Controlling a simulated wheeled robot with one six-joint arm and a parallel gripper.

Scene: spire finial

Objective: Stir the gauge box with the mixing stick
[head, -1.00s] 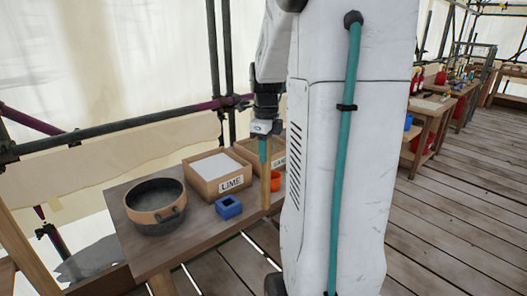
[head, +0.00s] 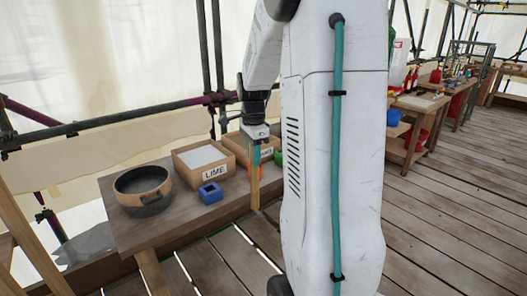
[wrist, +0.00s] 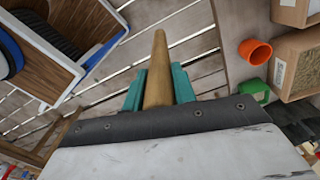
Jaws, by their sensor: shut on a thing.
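My gripper (head: 256,153) is shut on the mixing stick (head: 254,188), a pale wooden rod that hangs upright at the right end of the table, by its front edge. In the wrist view the stick (wrist: 157,75) sits between the teal fingers (wrist: 157,88), its tip pointing away from the camera. A small blue open box (head: 210,193) stands on the table, left of the stick and apart from it. I take it to be the gauge box, but no label shows. The inside bottom of the blue box is not visible.
A round dark tub (head: 131,206) with a tan band stands at the table's left. A LIME box (head: 215,170) and a second wooden box (head: 234,139) stand behind. The wrist view shows an orange cup (wrist: 255,52) and a green thing (wrist: 254,89). My arm hides the table's right.

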